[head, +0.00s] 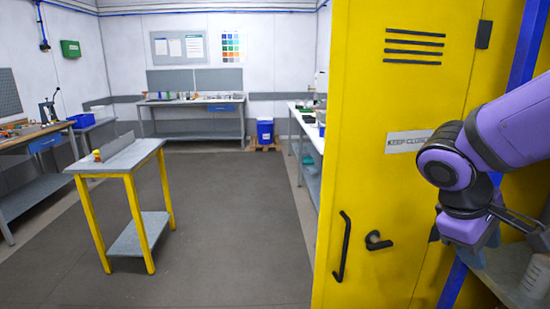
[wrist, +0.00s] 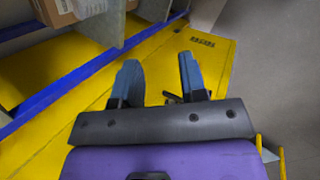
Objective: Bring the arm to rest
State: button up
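My arm, purple with black joints, reaches in from the right edge of the head view in front of the yellow cabinet. In the wrist view my gripper (wrist: 160,75) has its two blue-grey fingers spread apart, with nothing held between them. A yellow cabinet door (head: 385,100) fills the right middle of the head view. It bears a "KEEP CLOSED" label (head: 408,141), a long black pull handle (head: 341,246) and a small black latch (head: 377,241). In the wrist view a small dark part shows just beyond the fingers; I cannot tell whether they touch it.
A grey shelf (head: 515,275) stands at the lower right, close by my gripper. A narrow table with yellow legs (head: 140,225) stands left of centre. Workbenches line the left wall and back wall (head: 195,101). A blue bin (head: 265,131) stands at the back. The middle floor is clear.

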jog(key=s+a+r+m+t+y, duration=0.4)
jog(key=r+m+t+y, duration=0.1)
jog(key=r, duration=0.4)
jog(key=shift+s+t+y, duration=0.35)
jog(key=shift+t+y, duration=0.05)
jog(key=shift+y, duration=0.1)
dwell(0.7)
